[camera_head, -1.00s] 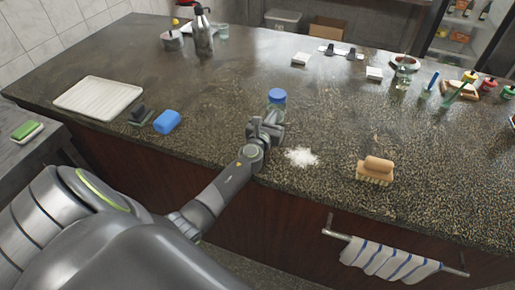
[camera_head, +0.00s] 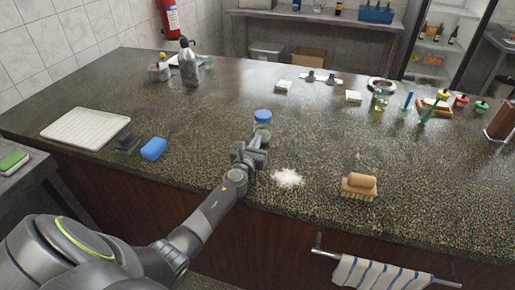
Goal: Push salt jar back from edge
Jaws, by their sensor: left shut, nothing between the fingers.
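The salt jar (camera_head: 263,122), clear with a blue lid, stands upright on the dark speckled counter (camera_head: 330,130), a little back from the front edge. My left gripper (camera_head: 257,143) is shut and empty, just in front of the jar. Its fingers point at the jar's lower part, and I cannot tell whether they touch it. A small heap of white salt (camera_head: 288,178) lies on the counter to the right of the gripper. My right gripper is not in view.
A wooden brush (camera_head: 359,186) lies near the front edge at the right. A blue sponge (camera_head: 153,149) and a white tray (camera_head: 85,128) lie at the left.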

